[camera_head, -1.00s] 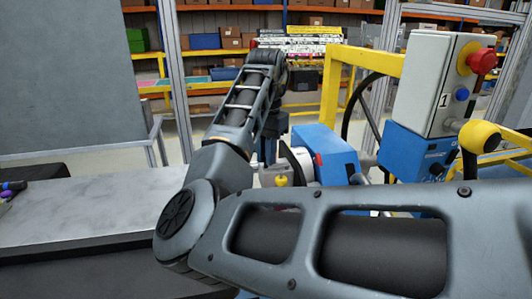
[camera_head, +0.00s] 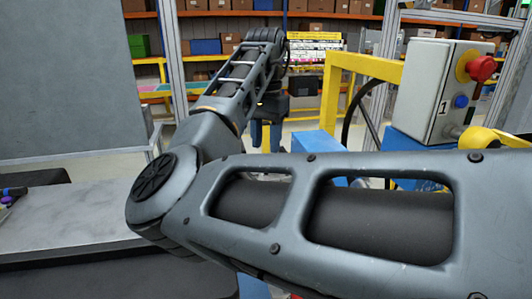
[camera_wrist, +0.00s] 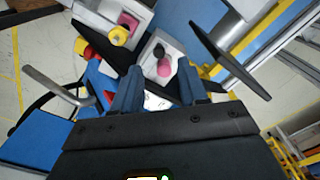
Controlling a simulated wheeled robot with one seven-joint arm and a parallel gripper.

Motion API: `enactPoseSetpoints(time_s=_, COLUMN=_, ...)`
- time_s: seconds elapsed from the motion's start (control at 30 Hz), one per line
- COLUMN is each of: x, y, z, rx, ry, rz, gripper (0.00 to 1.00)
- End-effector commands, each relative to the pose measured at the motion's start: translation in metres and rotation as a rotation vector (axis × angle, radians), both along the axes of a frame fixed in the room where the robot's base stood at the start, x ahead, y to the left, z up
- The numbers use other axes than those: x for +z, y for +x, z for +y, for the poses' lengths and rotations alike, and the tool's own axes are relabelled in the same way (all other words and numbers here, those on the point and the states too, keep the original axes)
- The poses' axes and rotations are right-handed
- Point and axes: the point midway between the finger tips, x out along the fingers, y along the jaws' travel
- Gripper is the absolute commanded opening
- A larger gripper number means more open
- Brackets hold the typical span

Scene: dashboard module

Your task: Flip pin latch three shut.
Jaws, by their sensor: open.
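My gripper (camera_wrist: 160,82) is open in the wrist view, its two dark blue fingers pointing toward small fixtures. A light grey block with a pink knob (camera_wrist: 163,67) and a black knob lies just beyond and between the fingertips. I cannot tell whether they touch it. Another pale block with a yellow knob (camera_wrist: 119,36) and a pink part sits farther up and left. No label shows which fixture is pin latch three, so I cannot tell it or its state.
A bent grey handle (camera_wrist: 58,88) stands left of the fingers and a flat black bar (camera_wrist: 230,60) to the right. A grey control box (camera_head: 442,90) marked 1, with a red button, stands at right beside a yellow frame (camera_head: 362,62). A grey table (camera_head: 75,212) is at left.

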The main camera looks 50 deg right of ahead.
Motion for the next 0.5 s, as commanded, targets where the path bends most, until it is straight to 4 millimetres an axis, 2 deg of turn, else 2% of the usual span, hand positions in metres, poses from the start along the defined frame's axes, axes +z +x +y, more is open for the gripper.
enactPoseSetpoints(time_s=0.1, x=0.015, y=0.001, z=0.0, rx=-0.001, ry=0.0, rz=-0.002, gripper=0.43)
enactPoseSetpoints(time_s=0.2, x=0.021, y=0.0, z=0.0, rx=-0.001, ry=0.0, rz=-0.001, gripper=0.43)
enactPoseSetpoints(time_s=0.5, x=0.023, y=0.0, z=0.0, rx=0.0, ry=0.0, rz=0.0, gripper=0.43)
